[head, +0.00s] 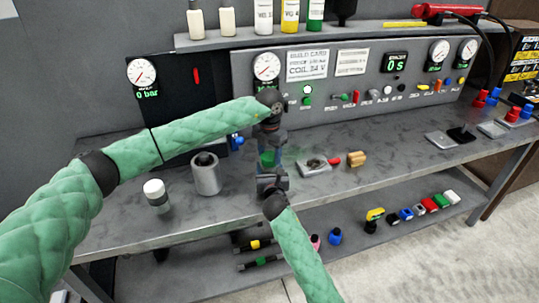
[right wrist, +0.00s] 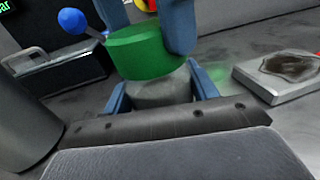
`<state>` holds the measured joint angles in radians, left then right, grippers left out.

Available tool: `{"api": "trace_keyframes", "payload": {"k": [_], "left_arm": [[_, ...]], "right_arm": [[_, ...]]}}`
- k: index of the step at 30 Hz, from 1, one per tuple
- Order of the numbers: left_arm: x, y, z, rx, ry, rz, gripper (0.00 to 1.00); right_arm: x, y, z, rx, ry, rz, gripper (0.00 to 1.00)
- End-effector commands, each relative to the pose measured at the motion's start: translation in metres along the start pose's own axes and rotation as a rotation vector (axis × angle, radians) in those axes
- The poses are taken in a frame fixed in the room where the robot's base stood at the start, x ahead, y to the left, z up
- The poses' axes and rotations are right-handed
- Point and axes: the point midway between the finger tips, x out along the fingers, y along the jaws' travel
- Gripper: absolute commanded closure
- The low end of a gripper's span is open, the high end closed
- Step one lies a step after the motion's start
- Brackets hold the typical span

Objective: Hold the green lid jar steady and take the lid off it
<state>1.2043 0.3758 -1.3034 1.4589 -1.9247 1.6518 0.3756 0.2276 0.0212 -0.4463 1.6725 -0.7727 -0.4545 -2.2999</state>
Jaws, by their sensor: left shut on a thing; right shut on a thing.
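The jar's green lid (right wrist: 140,52) is in the upper middle of the right wrist view, directly over the grey jar body (right wrist: 162,90). It looks slightly tilted and offset to the left; I cannot tell whether there is a gap under it. My left gripper (right wrist: 146,28) comes from above, its blue fingers shut on the lid's two sides. My right gripper (right wrist: 160,95) is shut on the jar body, one blue finger on each side. In the head view, my left gripper (head: 268,150) is above my right gripper (head: 270,176), and only a little green of the lid (head: 267,159) shows between them.
A grey cylinder (head: 206,175) and a white-capped jar (head: 156,194) stand left on the bench. A grey plate with a dark patch (head: 312,167) and a tan block (head: 356,159) lie right. A blue-knobbed lever (head: 236,142) is close behind. The panel with gauges (head: 350,85) stands behind.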

Motion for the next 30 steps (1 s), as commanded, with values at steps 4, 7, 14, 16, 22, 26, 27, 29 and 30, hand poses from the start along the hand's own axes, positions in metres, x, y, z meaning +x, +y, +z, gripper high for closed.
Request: {"api": "trace_keyframes", "payload": {"k": [4, 7, 14, 16, 22, 26, 27, 29, 30], "left_arm": [[-0.004, 0.000, 0.000, 0.000, -0.001, 0.000, 0.75], [-0.007, 0.000, 0.000, 0.000, -0.001, 0.000, 0.75], [-0.013, 0.000, 0.000, 0.000, -0.001, 0.000, 0.75], [-0.014, 0.000, 0.000, 0.000, 0.000, 0.000, 0.75], [-0.015, 0.000, 0.000, 0.000, 0.000, 0.000, 0.75], [-0.015, 0.000, 0.000, 0.000, 0.000, 0.000, 0.75], [-0.016, 0.000, 0.000, 0.000, 0.000, 0.000, 0.75], [-0.020, 0.000, 0.000, 0.000, -0.001, 0.000, 0.75], [-0.023, 0.000, 0.000, 0.000, -0.001, 0.000, 0.75]], "right_arm": [[0.000, 0.000, -0.002, 0.000, 0.002, 0.000, 1.00], [0.000, 0.000, -0.002, 0.000, 0.002, 0.000, 1.00], [0.000, 0.000, -0.002, 0.000, 0.002, 0.000, 1.00], [0.000, 0.000, -0.002, 0.000, 0.002, 0.000, 1.00], [0.000, 0.000, -0.001, 0.000, 0.002, 0.000, 1.00], [0.000, 0.000, -0.001, 0.000, 0.002, -0.001, 1.00], [0.000, 0.000, -0.001, 0.000, 0.002, -0.001, 1.00], [0.000, 0.000, -0.001, 0.000, 0.002, -0.001, 1.00], [0.000, 0.000, -0.001, 0.000, 0.002, -0.001, 1.00]]}}
